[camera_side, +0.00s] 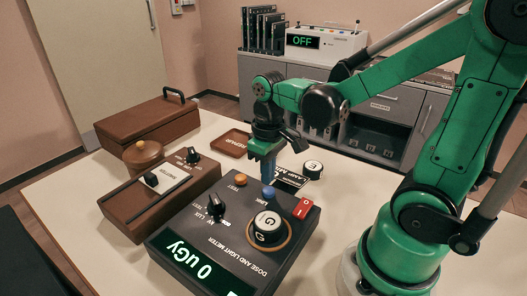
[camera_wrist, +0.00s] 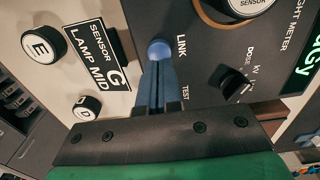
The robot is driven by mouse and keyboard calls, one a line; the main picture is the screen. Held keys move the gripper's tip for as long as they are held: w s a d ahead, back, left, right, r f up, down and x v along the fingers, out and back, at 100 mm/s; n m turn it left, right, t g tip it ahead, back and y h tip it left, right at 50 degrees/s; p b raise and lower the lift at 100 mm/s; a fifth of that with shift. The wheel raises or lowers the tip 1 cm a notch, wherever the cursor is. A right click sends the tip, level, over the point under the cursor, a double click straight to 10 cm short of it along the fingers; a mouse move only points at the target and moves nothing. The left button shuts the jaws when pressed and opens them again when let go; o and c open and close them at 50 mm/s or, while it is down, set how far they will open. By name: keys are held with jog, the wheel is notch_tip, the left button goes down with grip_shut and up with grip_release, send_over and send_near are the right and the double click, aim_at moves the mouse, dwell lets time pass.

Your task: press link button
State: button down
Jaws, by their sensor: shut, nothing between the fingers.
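The link button is a small round blue knob (camera_side: 268,192) on the top face of the dark dose and light meter (camera_side: 215,236), beside the LINK label. The wrist view shows the button (camera_wrist: 160,47) just beyond my fingertips. My gripper (camera_side: 269,181) points down with its blue fingers together and empty, directly above the button. In the wrist view the closed fingers (camera_wrist: 157,66) reach toward the button and overlap its lower edge. I cannot tell whether they touch it.
Close by on the meter are an orange TEST button (camera_side: 241,179), a red switch (camera_side: 302,208), a black knob (camera_side: 216,206) and a round sensor G (camera_side: 268,229). Behind stand sensor E (camera_side: 313,169) and a lamp label plate (camera_side: 290,182). A brown box (camera_side: 160,190) stands left.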

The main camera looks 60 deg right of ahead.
aim_at(268, 190)
jog(key=shift+f, duration=0.95)
jog(key=shift+f, duration=0.95)
jog(key=shift+w+r, duration=0.1)
jog(key=shift+r, duration=0.05)
notch_tip(268, 190, up, 14)
jog(key=shift+r, duration=0.1)
dwell(0.4)
jog(key=a+f+t, duration=0.4)
jog(key=f+t, duration=0.1)
jog(key=t, duration=0.2)
jog(key=shift+w, duration=0.45)
